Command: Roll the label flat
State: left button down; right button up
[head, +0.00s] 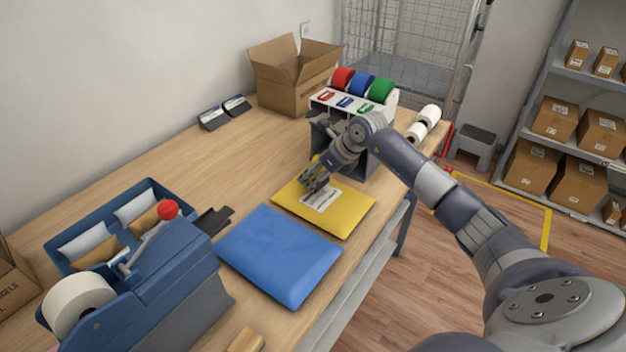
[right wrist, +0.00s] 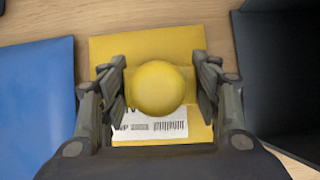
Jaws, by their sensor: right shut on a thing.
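A yellow padded envelope (head: 345,215) lies on the wooden table, and a white printed label (head: 325,199) with a barcode is on it. The envelope (right wrist: 105,50) and label (right wrist: 170,125) also show in the right wrist view. My right gripper (head: 312,184) is over the label, pointing down. In the right wrist view the right gripper (right wrist: 160,85) is shut on a tool with a round yellow knob (right wrist: 158,88). The knob and fingers hide part of the label. I cannot tell whether the tool's underside touches it. My left gripper is not in view.
A blue envelope (head: 278,255) lies beside the yellow one. A blue dispenser (head: 160,285) with a white roll stands at the left front. A tape rack (head: 345,103) with coloured rolls and an open cardboard box (head: 290,85) stand behind. The table's middle is clear.

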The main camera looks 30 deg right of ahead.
aim_at(325, 184)
jog(key=shift+w+d, duration=0.25)
jog(key=shift+d, duration=0.3)
jog(key=shift+f+b, duration=0.35)
jog(key=shift+b, duration=0.2)
jog(key=shift+s, duration=0.15)
jog(key=shift+s+d+f, duration=0.1)
jog(key=shift+s+d, duration=0.15)
jog(key=shift+s, duration=0.65)
jog(key=shift+s+f, duration=0.1)
jog(key=shift+s, duration=0.05)
jog(key=shift+s+d, duration=0.3)
jog(key=shift+s, duration=0.4)
